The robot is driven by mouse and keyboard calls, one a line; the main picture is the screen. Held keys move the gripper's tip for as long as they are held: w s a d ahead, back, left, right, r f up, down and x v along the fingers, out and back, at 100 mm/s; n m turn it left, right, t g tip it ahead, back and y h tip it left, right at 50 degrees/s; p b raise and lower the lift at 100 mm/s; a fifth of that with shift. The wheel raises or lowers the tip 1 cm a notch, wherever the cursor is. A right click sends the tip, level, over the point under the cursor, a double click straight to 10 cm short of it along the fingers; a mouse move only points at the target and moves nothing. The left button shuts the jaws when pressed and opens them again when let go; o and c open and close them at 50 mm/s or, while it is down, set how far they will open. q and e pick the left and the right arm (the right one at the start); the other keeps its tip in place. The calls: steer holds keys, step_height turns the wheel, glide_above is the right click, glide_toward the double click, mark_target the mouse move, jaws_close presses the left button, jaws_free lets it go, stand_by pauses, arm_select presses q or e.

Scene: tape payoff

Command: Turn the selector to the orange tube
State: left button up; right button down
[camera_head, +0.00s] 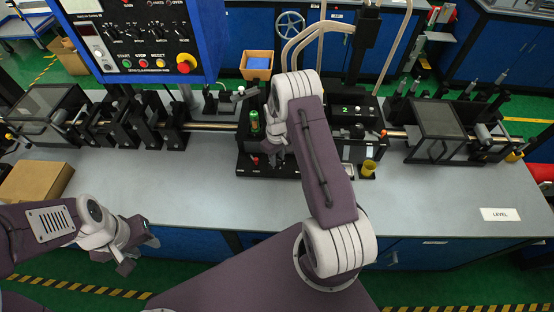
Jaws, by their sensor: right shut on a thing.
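My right gripper (272,156) is down at the front of the black central unit (246,166), beside a green-topped upright part (254,124). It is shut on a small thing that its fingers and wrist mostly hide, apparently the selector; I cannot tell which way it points. A small red part (255,161) shows just left of the fingers. No tube is clearly marked orange; a copper-coloured tube (214,127) runs into the unit from the left, and another length (396,133) shows on the right. My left gripper (136,252) is open and empty near the bench's front edge.
A control panel (140,35) with buttons hangs at upper left. A cardboard box (35,181) lies at the left end of the grey bench (420,205). The front bench strip is mostly clear.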

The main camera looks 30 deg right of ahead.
steer(key=m+b, duration=0.1)
steer(key=m, duration=0.3)
steer(key=shift+f+b, duration=0.1)
steer(key=shift+b, duration=0.2)
steer(key=shift+m+b, duration=0.45)
steer(key=shift+m, duration=1.65)
steer(key=c, duration=1.1)
jaws_free()
steer(key=shift+r, duration=0.2)
step_height(320, 180, up, 9)
steer(key=b, duration=0.1)
steer(key=shift+b, duration=0.4)
